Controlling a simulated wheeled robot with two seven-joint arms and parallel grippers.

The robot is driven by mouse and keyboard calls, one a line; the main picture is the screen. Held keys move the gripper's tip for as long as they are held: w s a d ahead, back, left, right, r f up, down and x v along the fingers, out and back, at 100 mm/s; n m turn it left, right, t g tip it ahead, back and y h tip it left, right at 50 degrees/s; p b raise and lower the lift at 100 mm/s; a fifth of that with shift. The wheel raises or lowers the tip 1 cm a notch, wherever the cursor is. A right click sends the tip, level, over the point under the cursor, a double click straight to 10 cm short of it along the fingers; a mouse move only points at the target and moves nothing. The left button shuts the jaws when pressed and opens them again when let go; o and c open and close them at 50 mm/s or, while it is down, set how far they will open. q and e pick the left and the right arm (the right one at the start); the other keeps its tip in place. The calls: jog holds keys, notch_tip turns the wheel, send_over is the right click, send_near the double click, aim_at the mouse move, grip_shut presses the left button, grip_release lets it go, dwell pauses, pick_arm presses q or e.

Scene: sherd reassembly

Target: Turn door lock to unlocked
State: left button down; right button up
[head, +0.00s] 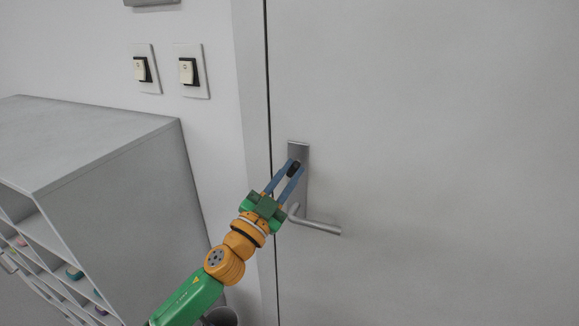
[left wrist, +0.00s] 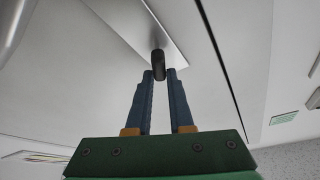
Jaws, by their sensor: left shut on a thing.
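The door lock's dark turn knob (head: 294,168) sits on the upper part of a metal lock plate (head: 299,149) near the door's left edge. My left gripper (head: 291,170) reaches up to it with blue fingers and is shut on the knob. In the left wrist view the dark knob (left wrist: 158,62) stands between the fingertips (left wrist: 159,75), in front of the plate (left wrist: 125,22). The fingers partly cover the knob and plate in the head view. I cannot tell from the knob's angle whether the lock is locked. My right gripper is not in view.
A lever handle (head: 320,226) sticks out to the right just below my left gripper. The grey door (head: 430,130) is shut against its frame. A grey shelf unit (head: 140,200) stands at the left. Two light switches (head: 188,71) are on the wall above it.

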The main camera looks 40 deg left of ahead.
pick_arm(q)
jog(key=m+h+p, duration=0.1)
jog(key=m, duration=0.1)
jog(key=m+g+h+p, duration=0.1)
jog(key=m+p, duration=0.1)
jog(key=m, duration=0.1)
jog(key=shift+r, duration=0.2)
jog(key=m+g+p, duration=0.1)
jog(key=m+p, duration=0.1)
jog(key=m, duration=0.1)
jog(key=m+g+h+p, duration=0.1)
jog(key=m+p, duration=0.2)
jog(key=shift+r, duration=0.1)
jog(key=shift+w+m+g+h+p, duration=0.1)
jog(key=shift+m+g+h+p, duration=0.3)
jog(key=shift+m+p, duration=1.2)
jog(key=c, duration=0.8)
grip_release()
jog(key=shift+a+f, duration=0.1)
jog(key=shift+f, duration=0.15)
